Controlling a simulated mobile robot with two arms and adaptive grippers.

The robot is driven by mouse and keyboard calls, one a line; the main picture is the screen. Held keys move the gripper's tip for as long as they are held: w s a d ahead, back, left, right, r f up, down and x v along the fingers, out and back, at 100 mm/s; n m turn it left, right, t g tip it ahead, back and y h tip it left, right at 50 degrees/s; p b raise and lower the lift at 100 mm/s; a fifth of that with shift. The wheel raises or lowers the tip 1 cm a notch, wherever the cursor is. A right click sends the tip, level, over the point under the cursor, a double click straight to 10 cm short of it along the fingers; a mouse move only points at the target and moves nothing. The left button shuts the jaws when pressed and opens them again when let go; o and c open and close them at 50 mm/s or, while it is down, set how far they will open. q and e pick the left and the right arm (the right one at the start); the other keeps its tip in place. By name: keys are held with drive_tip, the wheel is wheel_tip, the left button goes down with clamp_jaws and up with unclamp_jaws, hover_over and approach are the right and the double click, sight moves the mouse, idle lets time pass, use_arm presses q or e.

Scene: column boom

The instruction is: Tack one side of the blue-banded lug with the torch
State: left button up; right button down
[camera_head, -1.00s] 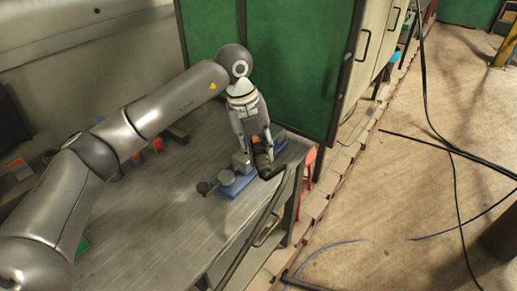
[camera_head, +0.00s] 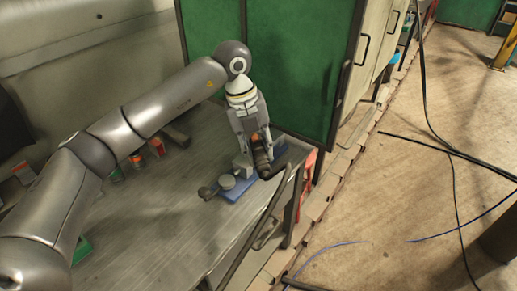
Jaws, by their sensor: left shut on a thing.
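My left gripper (camera_head: 256,147) is over the far right end of the grey workbench (camera_head: 160,215). It is shut on the torch (camera_head: 262,162), a dark body with an orange part between the fingers. The torch is just above or on a blue base (camera_head: 238,188) at the bench's edge; I cannot tell whether it touches it. The blue-banded lug cannot be made out. My right gripper is not in view.
Green panels (camera_head: 290,65) stand close behind the gripper. Small orange and grey items (camera_head: 155,147) lie at the bench's back. Cables (camera_head: 455,150) cross the floor at right.

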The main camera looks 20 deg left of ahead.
sight(255, 160)
use_arm(q)
drive_tip(key=shift+s+d+r+p, duration=0.1)
drive_tip(key=shift+s+r+p, duration=0.15)
drive_tip(key=shift+r+p, duration=0.5)
drive_tip(key=shift+s+a+r+p, duration=0.1)
drive_tip(key=shift+s+r+p, duration=0.2)
drive_tip(key=shift+r, duration=0.85)
drive_tip(key=shift+s+d+r+p, duration=0.1)
drive_tip(key=shift+s+r+p, duration=0.15)
drive_tip(key=shift+r+p, duration=0.5)
drive_tip(key=shift+r+b, duration=0.15)
drive_tip(key=shift+b, duration=0.15)
drive_tip(key=m, duration=0.2)
drive_tip(key=s+f+m, duration=0.1)
drive_tip(key=m, duration=0.1)
drive_tip(key=s+m+g, duration=0.1)
drive_tip(key=shift+s+a+f+m, duration=0.1)
drive_tip(key=shift+a+f+m, duration=0.1)
drive_tip(key=shift+f+m, duration=0.2)
drive_tip(key=s+a+f+m+y, duration=0.2)
drive_tip(key=s+m, duration=0.5)
drive_tip(key=m, duration=1)
drive_tip(key=s+a+f+m+y, duration=0.1)
drive_tip(key=s+f+m, duration=0.4)
drive_tip(key=m, duration=1.3)
drive_tip(key=s+y, duration=0.1)
drive_tip(key=s, duration=0.1)
drive_tip(key=shift+s+a+f+m+t+y, duration=0.2)
drive_tip(key=shift+s+a+m+t+y, duration=0.1)
drive_tip(key=shift+s+a+t+y, duration=0.1)
